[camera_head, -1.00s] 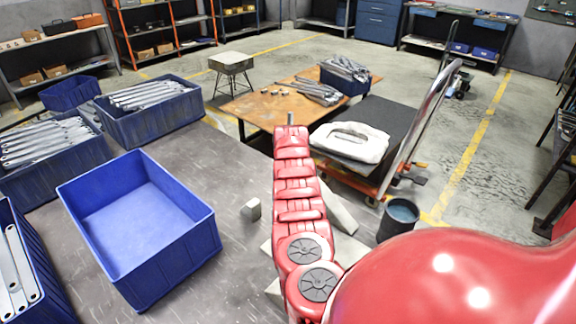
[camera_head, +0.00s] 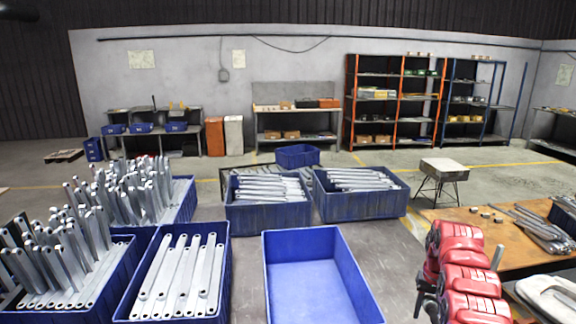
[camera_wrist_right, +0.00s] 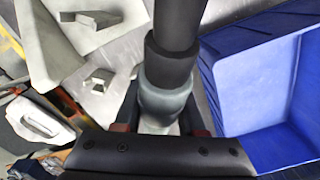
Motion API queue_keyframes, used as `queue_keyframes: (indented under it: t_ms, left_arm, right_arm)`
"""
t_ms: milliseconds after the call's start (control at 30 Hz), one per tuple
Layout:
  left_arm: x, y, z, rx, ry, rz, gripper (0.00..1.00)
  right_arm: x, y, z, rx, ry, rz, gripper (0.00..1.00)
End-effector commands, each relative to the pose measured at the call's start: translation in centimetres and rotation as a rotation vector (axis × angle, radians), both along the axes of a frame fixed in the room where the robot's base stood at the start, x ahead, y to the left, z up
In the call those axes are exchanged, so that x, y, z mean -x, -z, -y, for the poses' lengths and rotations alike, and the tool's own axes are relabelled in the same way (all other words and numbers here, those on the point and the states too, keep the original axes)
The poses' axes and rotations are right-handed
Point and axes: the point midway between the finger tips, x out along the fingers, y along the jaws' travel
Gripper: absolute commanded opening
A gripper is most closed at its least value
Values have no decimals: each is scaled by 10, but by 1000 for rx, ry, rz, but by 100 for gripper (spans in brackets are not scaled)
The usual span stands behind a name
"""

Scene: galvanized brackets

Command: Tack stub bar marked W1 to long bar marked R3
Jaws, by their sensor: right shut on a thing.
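My right gripper (camera_head: 425,298) is a dark shape at the lower right of the head view, beside my red arm. In the right wrist view the right gripper (camera_wrist_right: 160,125) is shut on a black cylindrical tool (camera_wrist_right: 172,60) with a grey collar. Small grey metal pieces (camera_wrist_right: 98,80) lie left of it in that view. Long galvanized bars (camera_head: 180,275) lie in a blue crate at the lower left of the head view. I cannot read W1 or R3 on any piece. My left gripper is not in view.
An empty blue crate (camera_head: 310,285) stands at the front middle and also shows at the right of the wrist view (camera_wrist_right: 250,85). Crates of upright bars (camera_head: 130,195) stand at left. A brown table (camera_head: 515,235) with brackets is at right. Shelves line the back wall.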

Motion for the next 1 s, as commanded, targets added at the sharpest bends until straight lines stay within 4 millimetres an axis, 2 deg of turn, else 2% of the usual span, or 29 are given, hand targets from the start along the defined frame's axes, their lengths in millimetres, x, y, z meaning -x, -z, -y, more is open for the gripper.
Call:
queue_keyframes:
  t_ms: [100, 367, 667, 867, 1000]
  left_arm:
    - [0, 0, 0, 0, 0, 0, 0]
    - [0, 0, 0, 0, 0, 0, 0]
    - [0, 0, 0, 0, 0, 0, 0]
    - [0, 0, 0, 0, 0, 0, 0]
    - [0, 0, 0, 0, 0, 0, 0]
  right_arm:
    - [-7, -9, -18, 1, -31, 2, 0]
    - [-14, -19, -39, 1, -69, 2, 0]
    - [-23, -36, -75, 1, -135, 2, 0]
    - [-26, -53, -114, 2, -209, 2, 0]
    - [-24, -67, -152, 3, -279, 7, 0]
